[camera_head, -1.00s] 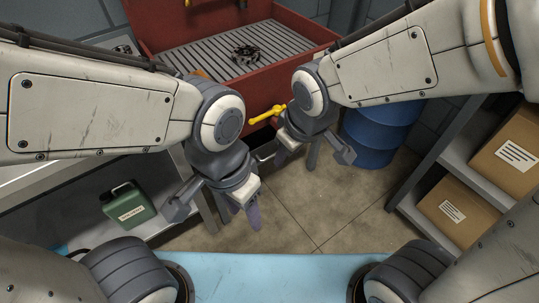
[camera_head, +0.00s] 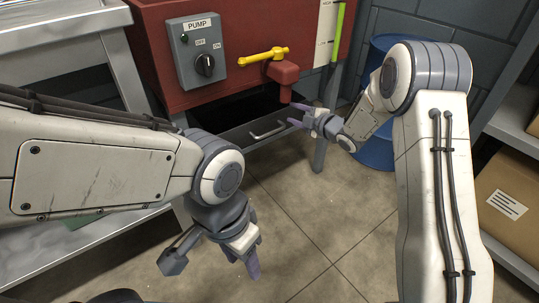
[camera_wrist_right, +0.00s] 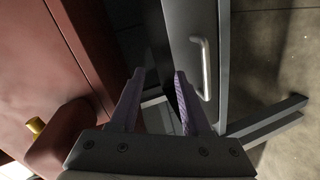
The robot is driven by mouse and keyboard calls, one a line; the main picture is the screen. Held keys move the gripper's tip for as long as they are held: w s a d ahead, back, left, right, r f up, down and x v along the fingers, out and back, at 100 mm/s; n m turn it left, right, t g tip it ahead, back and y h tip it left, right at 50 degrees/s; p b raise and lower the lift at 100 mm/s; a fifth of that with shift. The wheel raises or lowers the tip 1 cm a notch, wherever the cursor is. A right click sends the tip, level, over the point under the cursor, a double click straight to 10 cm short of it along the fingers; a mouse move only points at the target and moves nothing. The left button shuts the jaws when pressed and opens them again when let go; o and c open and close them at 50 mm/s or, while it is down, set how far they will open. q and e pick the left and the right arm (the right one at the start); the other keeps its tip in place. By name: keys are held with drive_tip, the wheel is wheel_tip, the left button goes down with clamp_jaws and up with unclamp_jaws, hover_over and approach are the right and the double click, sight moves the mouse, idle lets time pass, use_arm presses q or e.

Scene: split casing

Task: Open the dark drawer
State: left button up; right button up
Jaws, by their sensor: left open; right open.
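The dark drawer (camera_head: 238,136) sits under the red tank, with a pale bar handle (camera_head: 267,131) on its grey front. A black space shows above the front; I cannot tell how far the drawer is out. My right gripper (camera_head: 294,114) is open and empty, just right of the handle and apart from it. In the right wrist view the handle (camera_wrist_right: 206,68) stands to the right of the open fingers (camera_wrist_right: 157,74), not between them, on the drawer front (camera_wrist_right: 185,22). My left gripper (camera_head: 214,267) is open and empty over the floor, nearer to me.
The red tank (camera_head: 160,55) above the drawer carries a pump switch box (camera_head: 196,52), a yellow lever (camera_head: 262,56) and a red spout (camera_head: 283,76) close to my right gripper. A blue barrel (camera_head: 373,152) is partly hidden behind my right arm. Boxes on shelving stand right.

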sight(270, 132)
wheel_tip(270, 132, down, 11)
drive_tip(key=s+n+g+y+b, duration=0.25)
drive_tip(key=n+y+b, duration=0.35)
drive_tip(key=n+y, duration=0.3)
drive_tip(key=shift+t+h, duration=0.25)
drive_tip(key=shift+h, duration=0.05)
drive_tip(key=b+x, duration=0.4)
drive_tip(key=x, duration=0.5)
drive_tip(key=shift+a+b, duration=0.2)
drive_tip(key=shift+b, duration=0.1)
use_arm(q)
wheel_tip(270, 132, down, 13)
use_arm(e)
clamp_jaws()
